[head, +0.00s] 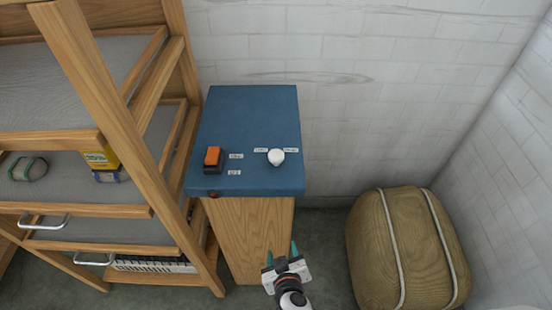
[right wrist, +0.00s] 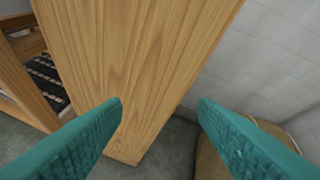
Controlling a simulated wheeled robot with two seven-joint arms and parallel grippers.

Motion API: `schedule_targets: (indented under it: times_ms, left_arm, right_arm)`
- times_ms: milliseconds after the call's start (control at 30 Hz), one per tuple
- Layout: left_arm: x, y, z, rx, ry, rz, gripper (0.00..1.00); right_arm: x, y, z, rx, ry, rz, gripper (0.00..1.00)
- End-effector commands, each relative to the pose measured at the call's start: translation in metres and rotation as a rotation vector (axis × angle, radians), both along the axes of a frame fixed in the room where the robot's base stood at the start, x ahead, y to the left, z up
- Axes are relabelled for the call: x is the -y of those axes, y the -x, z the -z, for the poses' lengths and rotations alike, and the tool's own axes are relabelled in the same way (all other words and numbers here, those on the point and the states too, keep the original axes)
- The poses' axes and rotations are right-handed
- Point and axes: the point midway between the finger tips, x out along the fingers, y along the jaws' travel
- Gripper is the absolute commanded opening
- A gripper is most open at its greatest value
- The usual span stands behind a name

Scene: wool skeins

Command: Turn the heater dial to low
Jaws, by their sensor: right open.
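The heater dial (head: 276,157) is a small white knob on the blue top (head: 250,108) of a wooden stand. Small white labels lie at its upper left and upper right; their print is too small to read. My right gripper (head: 281,252) is open and empty, low in front of the stand, well below the top and apart from the dial. In the right wrist view its two teal fingers (right wrist: 160,105) are spread, with the stand's wooden side (right wrist: 130,60) beyond them. The dial is not in the right wrist view. My left gripper is not in view.
An orange switch (head: 212,157) with labels is left of the dial. A wooden shelf rack (head: 120,120) with grey shelves stands close on the left. A strapped tan bale (head: 408,250) sits on the floor at right. A white brick wall (head: 400,70) is behind.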

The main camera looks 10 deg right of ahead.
Motion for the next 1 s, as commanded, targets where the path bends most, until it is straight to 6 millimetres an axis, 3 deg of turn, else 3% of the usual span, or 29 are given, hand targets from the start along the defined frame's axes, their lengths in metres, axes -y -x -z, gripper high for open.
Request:
schedule_targets:
  times_ms: [33, 100, 200, 300, 400, 533, 1000]
  left_arm:
    - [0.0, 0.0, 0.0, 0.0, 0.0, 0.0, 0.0]
    - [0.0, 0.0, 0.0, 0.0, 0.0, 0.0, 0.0]
    - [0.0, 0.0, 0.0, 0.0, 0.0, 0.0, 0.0]
    - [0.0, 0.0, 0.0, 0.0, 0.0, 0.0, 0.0]
    - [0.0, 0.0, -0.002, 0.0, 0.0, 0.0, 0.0]
    - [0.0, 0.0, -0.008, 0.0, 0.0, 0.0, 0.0]
    - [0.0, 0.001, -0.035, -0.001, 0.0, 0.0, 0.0]
  right_arm:
    - [-0.011, -0.011, -0.051, 0.119, -0.045, 0.029, 0.54]
    - [-0.019, -0.018, -0.113, 0.265, -0.109, 0.074, 0.54]
    - [-0.02, -0.018, -0.18, 0.425, -0.197, 0.13, 0.54]
    - [-0.018, -0.014, -0.22, 0.521, -0.255, 0.168, 0.54]
    - [-0.016, -0.014, -0.237, 0.56, -0.281, 0.183, 0.54]
    - [-0.014, -0.027, -0.24, 0.567, -0.282, 0.184, 0.54]
    - [-0.005, -0.114, -0.239, 0.563, -0.28, 0.181, 0.54]
